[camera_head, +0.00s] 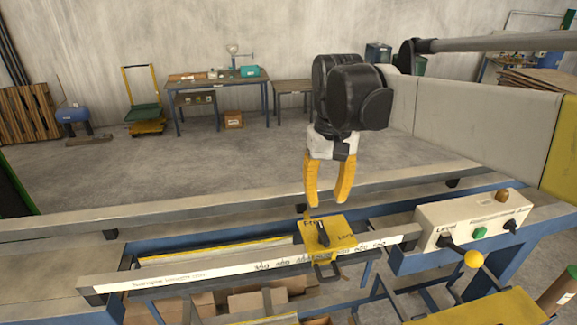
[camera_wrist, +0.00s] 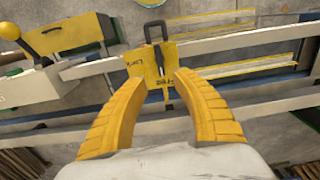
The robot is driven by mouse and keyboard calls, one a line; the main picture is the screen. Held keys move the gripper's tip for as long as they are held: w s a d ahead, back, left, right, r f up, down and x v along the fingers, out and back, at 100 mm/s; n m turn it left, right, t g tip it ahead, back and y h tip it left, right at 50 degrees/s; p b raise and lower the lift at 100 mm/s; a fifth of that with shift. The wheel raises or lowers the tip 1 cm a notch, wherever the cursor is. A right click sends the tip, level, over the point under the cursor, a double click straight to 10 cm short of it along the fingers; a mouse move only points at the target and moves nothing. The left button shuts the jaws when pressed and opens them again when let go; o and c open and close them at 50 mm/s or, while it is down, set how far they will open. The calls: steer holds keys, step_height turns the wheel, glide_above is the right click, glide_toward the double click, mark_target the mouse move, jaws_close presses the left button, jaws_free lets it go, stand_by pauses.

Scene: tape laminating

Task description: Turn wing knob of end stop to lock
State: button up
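The yellow end stop (camera_head: 340,242) sits on the ruler rail, with a "Free" label at its upper left and "Lock" at its right. Its black wing knob (camera_head: 322,236) stands on top, one end near "Free". My gripper (camera_head: 327,204) is open and empty, pointing down above the end stop, its yellow fingers apart. In the wrist view, the end stop (camera_wrist: 148,72) lies beyond and between the open fingertips (camera_wrist: 158,80). The knob shows there as a narrow dark shape that I cannot make out well. I see no contact between fingers and knob.
The ruler rail (camera_head: 215,268) runs across the front, with a parallel grey rail (camera_head: 220,217) behind it. A control box (camera_head: 470,220) with a yellow-ball lever (camera_head: 473,258) stands to the right. Cardboard boxes lie below. The space around my gripper is clear.

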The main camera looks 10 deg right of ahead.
mark_target(323, 231)
steer(key=f, duration=1)
steer(key=shift+s+f, duration=0.2)
steer(key=shift+f, duration=0.1)
jaws_close()
